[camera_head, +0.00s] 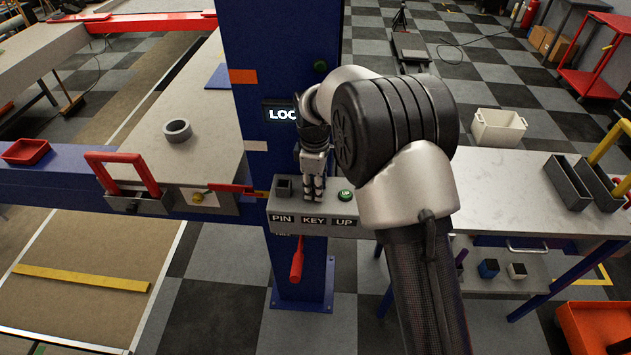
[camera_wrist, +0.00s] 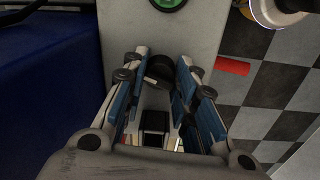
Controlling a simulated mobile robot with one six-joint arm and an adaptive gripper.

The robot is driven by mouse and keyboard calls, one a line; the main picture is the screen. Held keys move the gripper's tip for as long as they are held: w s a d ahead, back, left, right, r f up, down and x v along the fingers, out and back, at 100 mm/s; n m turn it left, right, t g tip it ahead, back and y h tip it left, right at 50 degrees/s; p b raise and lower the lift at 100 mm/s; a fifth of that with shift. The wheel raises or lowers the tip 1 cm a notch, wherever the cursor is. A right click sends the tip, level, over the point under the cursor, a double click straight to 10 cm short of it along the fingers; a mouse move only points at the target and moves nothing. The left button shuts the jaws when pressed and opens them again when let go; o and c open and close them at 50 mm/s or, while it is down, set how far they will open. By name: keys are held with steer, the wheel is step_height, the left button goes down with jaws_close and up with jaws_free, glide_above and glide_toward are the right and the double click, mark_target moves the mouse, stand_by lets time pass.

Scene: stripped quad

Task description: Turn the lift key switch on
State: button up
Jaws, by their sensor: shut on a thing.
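The lift control box (camera_head: 352,209) is a pale box on the blue post, with labels PIN, KEY and UP. The key switch (camera_wrist: 160,68) is a dark round knob in the wrist view, between my fingertips; in the head view my fingers hide it. My gripper (camera_head: 313,194) points down at the KEY position, and its fingers (camera_wrist: 161,75) are closed on the knob. The green UP button (camera_head: 345,195) sits to the right of my gripper, and it also shows in the wrist view (camera_wrist: 167,3). Which way the key is turned cannot be told.
A dark square PIN socket (camera_head: 284,187) stands just left of my gripper. The blue post (camera_head: 262,60) carries a display reading LOC, partly hidden by my arm. A red-handled lever (camera_head: 297,262) hangs below the box. A grey bench (camera_head: 500,185) stands right.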

mark_target(314, 186)
steer(key=m+p, duration=0.2)
steer(key=m, duration=0.2)
steer(key=shift+m, duration=0.3)
steer(key=shift+m+p, duration=0.4)
steer(key=shift+m, duration=1.5)
steer(key=o, duration=1.1)
steer(key=r, duration=1.2)
steer(key=shift+s+a, duration=0.15)
steer(key=shift+a, duration=0.15)
